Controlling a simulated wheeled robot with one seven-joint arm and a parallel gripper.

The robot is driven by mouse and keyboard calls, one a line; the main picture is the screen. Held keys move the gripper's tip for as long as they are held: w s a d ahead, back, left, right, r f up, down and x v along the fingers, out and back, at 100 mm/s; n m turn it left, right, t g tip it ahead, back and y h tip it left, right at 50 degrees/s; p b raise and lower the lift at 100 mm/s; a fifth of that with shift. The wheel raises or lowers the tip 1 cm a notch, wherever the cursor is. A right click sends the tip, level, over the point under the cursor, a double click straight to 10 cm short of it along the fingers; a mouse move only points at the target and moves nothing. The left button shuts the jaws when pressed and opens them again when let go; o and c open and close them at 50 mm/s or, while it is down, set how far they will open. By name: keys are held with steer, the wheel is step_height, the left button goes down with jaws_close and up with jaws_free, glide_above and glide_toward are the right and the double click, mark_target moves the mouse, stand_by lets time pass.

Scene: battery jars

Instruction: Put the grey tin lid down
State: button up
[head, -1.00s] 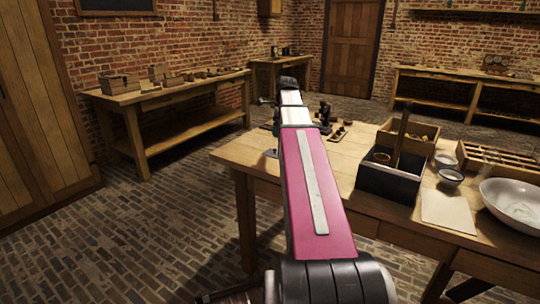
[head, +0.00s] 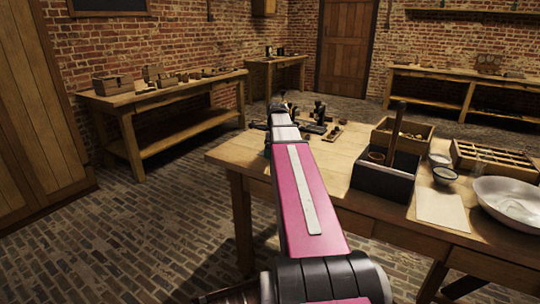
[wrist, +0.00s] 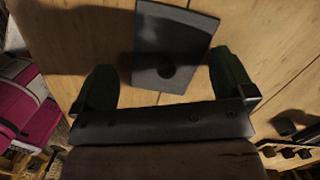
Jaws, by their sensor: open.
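A flat dark grey rectangular plate, which looks like the grey tin lid (wrist: 180,28), shows in the wrist view against the light wood table. A dark round spot is near its lower middle; I cannot tell whether it is a knob or shadow. My gripper (wrist: 164,60) is open, with one dark green finger on each side of the plate and a gap to both. The plate seems to lie flat on the wood. In the head view my arm hides the lid, and the fingers cannot be made out.
The wooden table (head: 322,172) bears small dark apparatus (head: 319,113) near my arm's end. To the right are a black box (head: 383,188), a paper sheet (head: 441,210), a white basin (head: 511,201) and a divided wooden tray (head: 497,160). Bare wood lies between arm and black box.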

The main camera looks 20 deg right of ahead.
steer(key=shift+f, duration=0.25)
steer(key=c, duration=0.8)
steer(key=shift+c, duration=0.2)
